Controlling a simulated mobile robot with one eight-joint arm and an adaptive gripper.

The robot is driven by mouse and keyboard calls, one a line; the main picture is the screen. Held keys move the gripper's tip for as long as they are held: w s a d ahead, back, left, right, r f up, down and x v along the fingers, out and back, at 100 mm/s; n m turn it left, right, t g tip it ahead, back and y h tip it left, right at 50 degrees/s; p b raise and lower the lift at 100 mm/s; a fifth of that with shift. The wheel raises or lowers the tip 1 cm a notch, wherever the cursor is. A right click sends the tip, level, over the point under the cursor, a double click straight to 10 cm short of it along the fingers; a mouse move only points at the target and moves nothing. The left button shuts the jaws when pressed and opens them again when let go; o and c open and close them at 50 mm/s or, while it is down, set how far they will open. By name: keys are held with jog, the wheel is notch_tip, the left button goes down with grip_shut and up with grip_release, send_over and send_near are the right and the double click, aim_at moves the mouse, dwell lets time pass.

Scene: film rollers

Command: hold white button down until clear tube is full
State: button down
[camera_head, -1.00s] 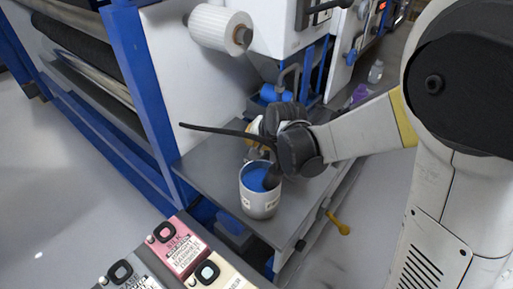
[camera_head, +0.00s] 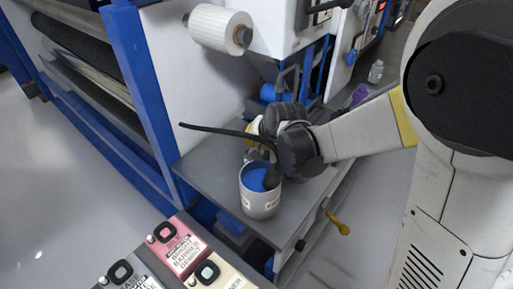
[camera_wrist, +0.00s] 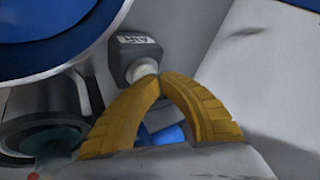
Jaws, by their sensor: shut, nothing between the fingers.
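In the wrist view the two yellow ribbed fingers of my gripper (camera_wrist: 160,80) meet at their tips. The tips are at a white round button (camera_wrist: 142,70) on the end of a small grey box with a label (camera_wrist: 138,45), and they appear to touch it. The fingers partly cover the button, so I cannot tell how far it is pressed. A dark ring with teal-green content (camera_wrist: 45,140) lies at the lower left; I cannot tell whether it is the clear tube. In the head view my gripper is mostly hidden behind my dark wrist.
A white cup of blue ink (camera_head: 260,200) stands on the grey shelf (camera_head: 215,165), close to my wrist. A white roll (camera_head: 215,28) sticks out above. A purple bottle (camera_head: 360,94) stands further back.

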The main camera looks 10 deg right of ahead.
jog(key=shift+r+p, duration=0.7)
jog(key=shift+r, duration=0.2)
jog(key=shift+r, duration=0.1)
notch_tip(320, 180, up, 5)
jog(key=p, duration=0.4)
jog(key=s+d+r+n+h, duration=0.1)
jog(key=s+d, duration=0.3)
jog(key=s, duration=0.4)
jog(key=s+d+r+n+h, duration=0.1)
jog(key=s+d+r, duration=0.3)
jog(key=s, duration=0.4)
jog(key=s+d+r+n, duration=0.2)
jog(key=s+d+r, duration=0.1)
jog(key=s, duration=0.5)
jog(key=shift+s+d+r+n+h, duration=0.3)
jog(key=shift+d+h, duration=0.1)
jog(key=shift+d, duration=0.5)
